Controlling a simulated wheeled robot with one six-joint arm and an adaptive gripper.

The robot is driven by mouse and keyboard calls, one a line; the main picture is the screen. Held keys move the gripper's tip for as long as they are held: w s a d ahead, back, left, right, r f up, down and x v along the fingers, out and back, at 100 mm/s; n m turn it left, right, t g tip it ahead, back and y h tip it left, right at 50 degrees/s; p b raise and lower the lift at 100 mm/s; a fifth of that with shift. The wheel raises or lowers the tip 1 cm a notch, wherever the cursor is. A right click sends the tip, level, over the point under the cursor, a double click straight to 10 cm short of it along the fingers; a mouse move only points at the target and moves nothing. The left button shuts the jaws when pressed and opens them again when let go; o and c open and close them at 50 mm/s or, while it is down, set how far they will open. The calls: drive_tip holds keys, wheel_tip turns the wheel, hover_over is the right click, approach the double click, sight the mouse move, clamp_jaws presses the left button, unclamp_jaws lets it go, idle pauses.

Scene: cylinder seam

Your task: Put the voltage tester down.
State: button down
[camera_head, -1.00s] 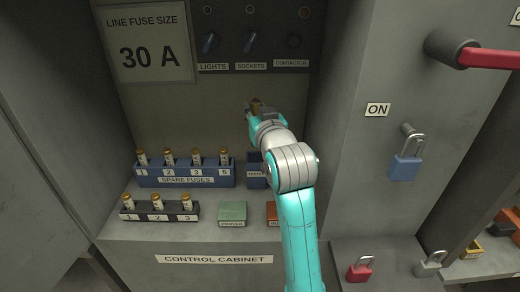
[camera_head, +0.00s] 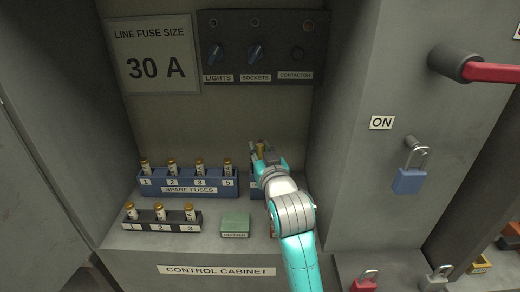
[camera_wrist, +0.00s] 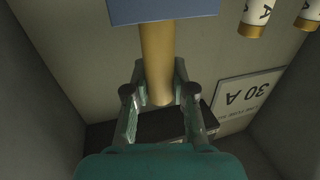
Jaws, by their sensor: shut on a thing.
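The voltage tester shows as a brass-tan rod (camera_wrist: 157,55) between my two fingers in the wrist view. My gripper (camera_wrist: 159,78) is shut on it. In the head view the tester's brown top (camera_head: 260,145) stands upright in my gripper (camera_head: 263,156), low at the back of the cabinet shelf. A small blue holder (camera_head: 256,191) sits just below, mostly covered by my gripper. In the wrist view a blue block (camera_wrist: 165,9), likely this holder, hides the rod's lower end. I cannot tell whether the rod rests on its bottom.
A blue spare-fuse rack (camera_head: 188,187) stands close at the left of the holder. A black fuse rack (camera_head: 162,225) and a green prover box (camera_head: 235,223) stand in front. The cabinet's side wall (camera_head: 345,180) rises close at the right. A switch panel (camera_head: 264,50) is above.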

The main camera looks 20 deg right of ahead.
drive_tip(key=c, duration=1)
unclamp_jaws()
drive_tip(key=shift+f, duration=0.1)
drive_tip(key=shift+s, duration=0.15)
drive_tip(key=s, duration=1.1)
drive_tip(key=shift+s+a, duration=0.3)
drive_tip(key=shift+s, duration=0.1)
